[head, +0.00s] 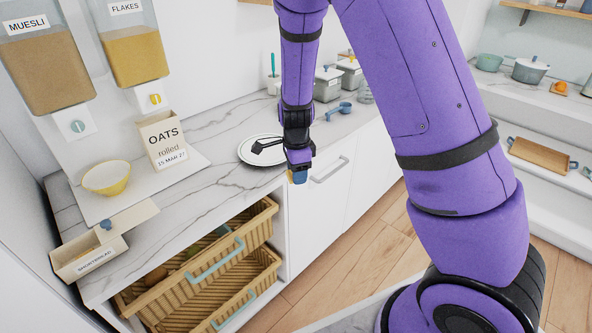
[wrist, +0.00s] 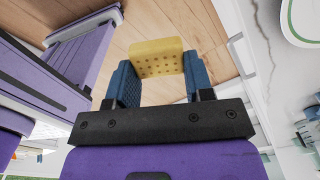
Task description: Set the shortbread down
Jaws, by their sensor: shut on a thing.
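My gripper (head: 297,176) is shut on a yellow, dotted piece of shortbread (wrist: 157,58), seen between its blue finger pads in the wrist view. In the head view the gripper points down by the counter's front edge, and the fingers mostly hide the shortbread. A round white plate (head: 249,153) with a dark rim line lies on the marble counter, just left of and behind the gripper. My wrist covers part of it. Part of a white, green-rimmed dish (wrist: 300,25) shows at the upper right of the wrist view. The shortbread is clear of any surface.
A box labelled shortbread (head: 85,262) stands at the counter's left end, its lid (head: 126,217) askew. A yellow bowl (head: 106,179) and an oats box (head: 162,140) stand below the cereal dispensers. A blue cup (head: 340,108) and canisters are farther back. Wicker drawers (head: 200,290) stick out below.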

